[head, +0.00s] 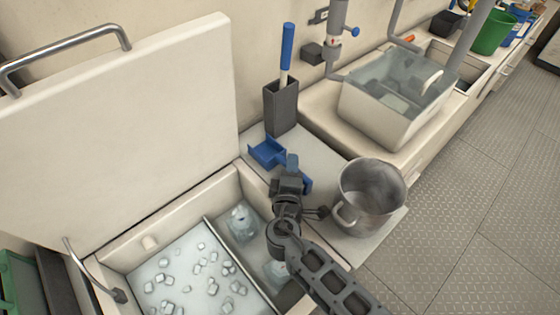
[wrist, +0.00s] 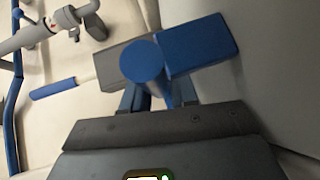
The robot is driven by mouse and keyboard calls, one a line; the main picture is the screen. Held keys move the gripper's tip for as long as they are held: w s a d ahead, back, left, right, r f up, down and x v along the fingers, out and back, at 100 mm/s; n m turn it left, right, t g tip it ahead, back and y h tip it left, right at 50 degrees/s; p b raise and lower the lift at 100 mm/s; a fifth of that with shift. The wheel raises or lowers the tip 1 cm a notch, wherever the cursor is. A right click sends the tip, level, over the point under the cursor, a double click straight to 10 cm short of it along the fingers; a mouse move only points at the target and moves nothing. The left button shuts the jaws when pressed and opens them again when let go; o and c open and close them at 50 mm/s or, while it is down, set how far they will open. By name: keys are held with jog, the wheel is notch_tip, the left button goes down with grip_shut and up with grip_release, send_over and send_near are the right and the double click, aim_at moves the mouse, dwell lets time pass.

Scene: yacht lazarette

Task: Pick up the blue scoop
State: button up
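The blue scoop (head: 267,152) is at the left part of the pale counter top, just beyond my gripper in the head view. Its boxy pan (wrist: 200,46) and the round end of its handle fill the upper middle of the wrist view. My gripper (head: 291,168) is right at the scoop, on its handle side. In the wrist view the handle runs down between my two blue fingertips (wrist: 158,97), with one finger on each side. Whether the fingers press on the handle is not clear. The scoop appears at counter level.
A grey metal pot (head: 371,192) stands close to the right of my gripper. A dark holder (head: 281,108) with a blue-handled tool stands behind the scoop. An open ice bin (head: 185,272) lies at the front left, its raised lid (head: 120,130) behind. A water-filled basin (head: 385,120) is at the back right.

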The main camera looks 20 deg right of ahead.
grip_shut()
notch_tip(320, 180, up, 18)
jog(key=p, duration=0.2)
dwell(0.4)
dwell(0.5)
